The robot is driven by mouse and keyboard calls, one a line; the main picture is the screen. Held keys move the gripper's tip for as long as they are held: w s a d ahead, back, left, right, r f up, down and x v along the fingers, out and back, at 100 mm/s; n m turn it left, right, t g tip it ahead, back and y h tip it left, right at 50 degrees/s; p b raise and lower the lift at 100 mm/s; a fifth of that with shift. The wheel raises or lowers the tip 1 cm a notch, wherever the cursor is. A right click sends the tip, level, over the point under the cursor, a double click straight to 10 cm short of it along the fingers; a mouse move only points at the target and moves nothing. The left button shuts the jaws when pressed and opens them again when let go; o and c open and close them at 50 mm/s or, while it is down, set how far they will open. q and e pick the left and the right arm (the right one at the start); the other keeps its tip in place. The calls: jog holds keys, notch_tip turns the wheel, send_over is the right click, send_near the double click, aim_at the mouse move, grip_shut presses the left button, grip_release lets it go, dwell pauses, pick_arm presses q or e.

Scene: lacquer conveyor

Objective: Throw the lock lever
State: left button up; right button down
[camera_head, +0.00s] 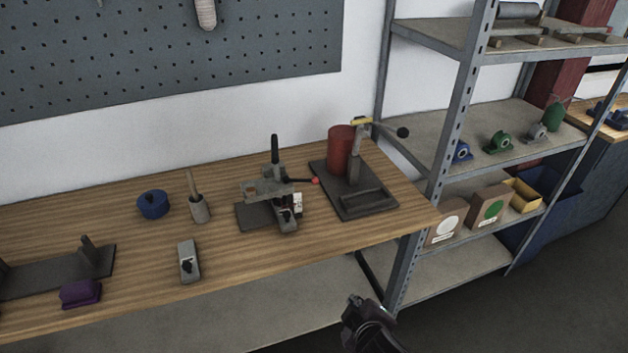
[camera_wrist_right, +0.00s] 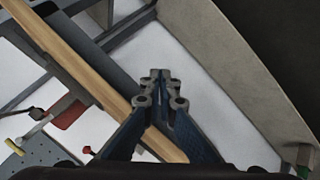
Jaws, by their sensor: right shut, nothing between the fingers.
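A clamp fixture (camera_head: 268,190) stands on the wooden bench, with an upright black handle (camera_head: 275,150) and a side lever ending in a red knob (camera_head: 315,181). To its right, another fixture has a dark base plate (camera_head: 340,200), a red cylinder (camera_head: 341,150) and a post with a yellow top and a lever ending in a black knob (camera_head: 403,132). I cannot tell which is the lock lever. My right gripper (camera_head: 355,301) is shut and empty, in front of the bench edge and apart from both fixtures. It also shows in the right wrist view (camera_wrist_right: 157,76). My left gripper is out of view.
The wooden bench (camera_head: 120,225) also carries a blue round part (camera_head: 153,204), a mallet-like tool (camera_head: 199,208), a hand plane (camera_head: 188,262) and a purple block (camera_head: 81,293). A metal shelf rack (camera_head: 460,110) stands close at the right of the bench.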

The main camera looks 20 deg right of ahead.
aim_at(310, 181)
jog(key=w+a+r+n+t+y, duration=0.1)
jog(key=w+a+r+n+t, duration=0.3)
jog(key=r, duration=0.5)
jog(key=w+a+r+n+t+y, duration=0.15)
jog(key=w+r+n+t, duration=0.25)
jog(key=w+r+n, duration=0.4)
jog(key=w+d+p, duration=0.1)
jog(key=w, duration=0.2)
jog(key=w+d+m+p, duration=0.1)
jog(key=w, duration=0.3)
jog(key=w+d+m+p, duration=0.1)
jog(key=w+p, duration=0.1)
jog(key=w, duration=0.2)
jog(key=shift+f+h, duration=0.15)
jog(key=shift+h, duration=0.1)
